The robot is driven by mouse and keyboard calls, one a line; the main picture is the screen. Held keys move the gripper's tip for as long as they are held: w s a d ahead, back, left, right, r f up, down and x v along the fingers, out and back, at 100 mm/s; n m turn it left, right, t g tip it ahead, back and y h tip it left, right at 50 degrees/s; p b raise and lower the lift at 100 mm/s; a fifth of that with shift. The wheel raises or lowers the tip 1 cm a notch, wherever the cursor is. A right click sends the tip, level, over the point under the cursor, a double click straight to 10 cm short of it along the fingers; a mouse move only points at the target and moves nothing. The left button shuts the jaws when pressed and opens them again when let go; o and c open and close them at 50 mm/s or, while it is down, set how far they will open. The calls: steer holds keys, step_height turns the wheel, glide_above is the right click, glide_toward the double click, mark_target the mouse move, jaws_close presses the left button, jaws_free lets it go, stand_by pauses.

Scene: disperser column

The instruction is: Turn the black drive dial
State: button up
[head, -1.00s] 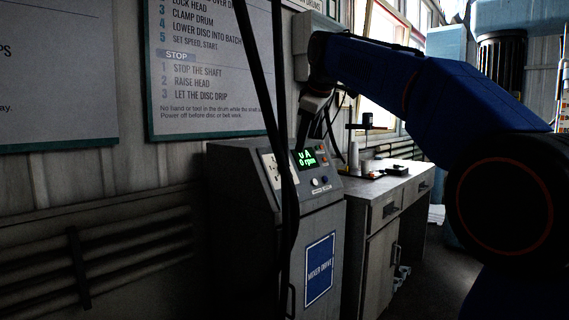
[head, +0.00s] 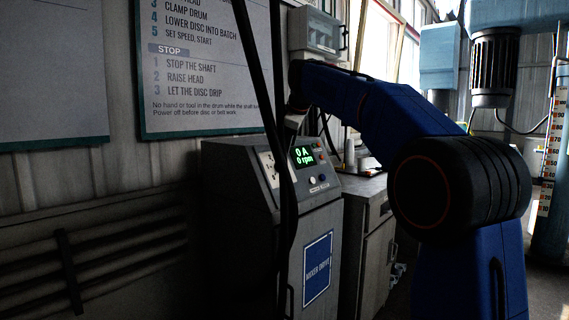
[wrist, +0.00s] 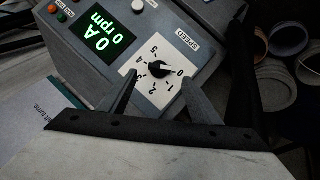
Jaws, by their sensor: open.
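The black drive dial (wrist: 158,69) sits on a white plate (wrist: 146,88) numbered 0 to 5 and marked SPEED, in the wrist view. Its pale pointer mark appears to face the 0. My gripper (wrist: 160,77) is open, with one finger on each side of the dial in that view; I cannot tell how far the tips are above the panel. The green display (wrist: 99,38) reads 0 A and 0 rpm. In the head view the mixer drive cabinet (head: 318,222) stands upright, with its display (head: 303,156) lit; the dial cannot be made out there.
Red (wrist: 52,9) and green (wrist: 62,17) buttons sit beside the display. Dark cables (head: 262,90) hang before the cabinet in the head view. A bench (head: 366,200) stands right of it. Several round containers (wrist: 273,86) lie beyond the panel's right edge.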

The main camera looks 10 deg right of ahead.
mark_target(284, 165)
steer(key=x, duration=0.8)
steer(key=c, duration=1)
